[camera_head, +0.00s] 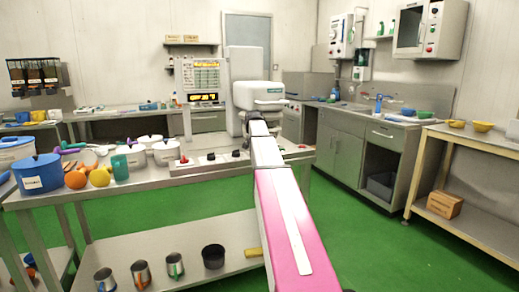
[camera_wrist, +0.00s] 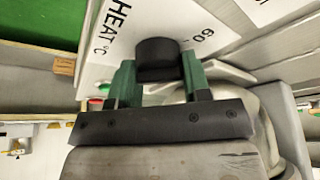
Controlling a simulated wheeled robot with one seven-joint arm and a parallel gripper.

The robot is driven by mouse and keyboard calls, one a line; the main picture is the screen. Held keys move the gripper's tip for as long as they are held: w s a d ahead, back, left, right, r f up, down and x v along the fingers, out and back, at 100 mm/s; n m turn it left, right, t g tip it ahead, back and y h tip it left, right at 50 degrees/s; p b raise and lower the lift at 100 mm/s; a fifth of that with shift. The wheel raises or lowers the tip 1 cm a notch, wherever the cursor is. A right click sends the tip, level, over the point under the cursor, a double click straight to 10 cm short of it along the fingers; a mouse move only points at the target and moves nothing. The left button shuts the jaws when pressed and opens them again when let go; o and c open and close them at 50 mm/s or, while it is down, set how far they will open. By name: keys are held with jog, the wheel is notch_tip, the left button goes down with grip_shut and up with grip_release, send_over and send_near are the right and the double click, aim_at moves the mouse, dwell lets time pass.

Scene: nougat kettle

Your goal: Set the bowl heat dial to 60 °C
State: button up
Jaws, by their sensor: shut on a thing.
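The bowl heat dial (camera_wrist: 157,52) is a round black knob on a pale panel (camera_wrist: 105,45) in the wrist view. The panel reads "HEAT °C", and a "60" mark (camera_wrist: 203,35) is printed to the upper right of the knob. My gripper (camera_wrist: 157,72) has its two green fingers on either side of the knob and is shut on it. I see no pointer line on the knob, so its setting cannot be read. In the head view my pink and white arm reaches to the control panel (camera_head: 205,166) and largely hides the gripper and dial.
Other knobs (camera_head: 210,156) sit left of my arm on the panel. The mixing machine (camera_head: 262,92) stands behind it. The green floor at right is clear.

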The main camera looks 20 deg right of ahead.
jog(key=shift+n+y, duration=0.6)
jog(key=shift+n, duration=0.9)
jog(key=shift+t, duration=0.3)
jog(key=o, duration=0.9)
jog(key=shift+r, duration=0.1)
jog(key=v, duration=1)
jog(key=shift+s+a+r, duration=0.1)
jog(key=shift+a+r, duration=0.05)
jog(key=shift+r, duration=0.15)
